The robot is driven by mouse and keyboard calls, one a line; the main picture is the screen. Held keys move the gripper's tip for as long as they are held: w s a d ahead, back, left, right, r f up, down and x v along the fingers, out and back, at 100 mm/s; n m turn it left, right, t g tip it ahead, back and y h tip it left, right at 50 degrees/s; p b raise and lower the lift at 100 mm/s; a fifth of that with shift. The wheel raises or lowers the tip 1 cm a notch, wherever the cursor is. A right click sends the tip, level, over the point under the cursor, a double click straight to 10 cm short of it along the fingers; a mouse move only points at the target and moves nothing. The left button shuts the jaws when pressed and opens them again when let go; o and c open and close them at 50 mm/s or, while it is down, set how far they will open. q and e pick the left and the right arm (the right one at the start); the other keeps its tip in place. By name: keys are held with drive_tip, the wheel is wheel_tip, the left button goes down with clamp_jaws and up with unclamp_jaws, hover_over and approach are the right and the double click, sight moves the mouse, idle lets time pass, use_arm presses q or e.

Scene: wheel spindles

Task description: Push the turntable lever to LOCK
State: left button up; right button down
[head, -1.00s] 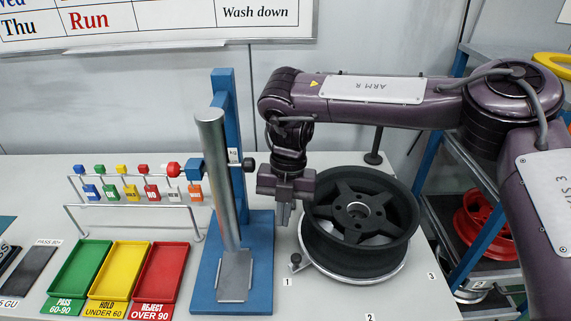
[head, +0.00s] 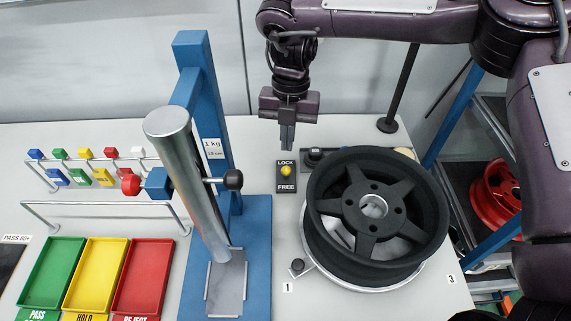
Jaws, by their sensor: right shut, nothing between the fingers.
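The turntable lever is a yellow knob (head: 286,171) on a small dark plate (head: 286,187) marked LOCK at its far end and FREE at its near end. The knob sits near the LOCK word. My right gripper (head: 288,148) points down, shut and empty, just beyond the plate in the picture; whether it touches the knob I cannot tell. The turntable (head: 393,283) carries a black spoked wheel (head: 375,207) and lies right of the plate. My left gripper is not in view.
A blue stand with a steel tube (head: 185,170) is left of the plate. Green, yellow and red trays (head: 143,275) lie at the left, with a tag rack (head: 100,208) behind them. A black post (head: 398,90) rises behind the wheel.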

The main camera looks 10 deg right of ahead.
drive_tip(key=p, duration=0.2)
hover_over(286, 173)
wheel_tip(286, 173, down, 5)
drive_tip(key=f, duration=0.2)
drive_tip(key=s+f, duration=0.1)
drive_tip(key=shift+a+f+p, duration=0.2)
drive_tip(key=shift+f+p, duration=0.15)
drive_tip(key=shift+p, duration=0.05)
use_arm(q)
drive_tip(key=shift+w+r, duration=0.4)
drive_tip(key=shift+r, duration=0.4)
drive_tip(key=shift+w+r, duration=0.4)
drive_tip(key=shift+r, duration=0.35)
use_arm(e)
drive_tip(key=shift+s+f, duration=0.1)
drive_tip(key=shift+f, duration=0.5)
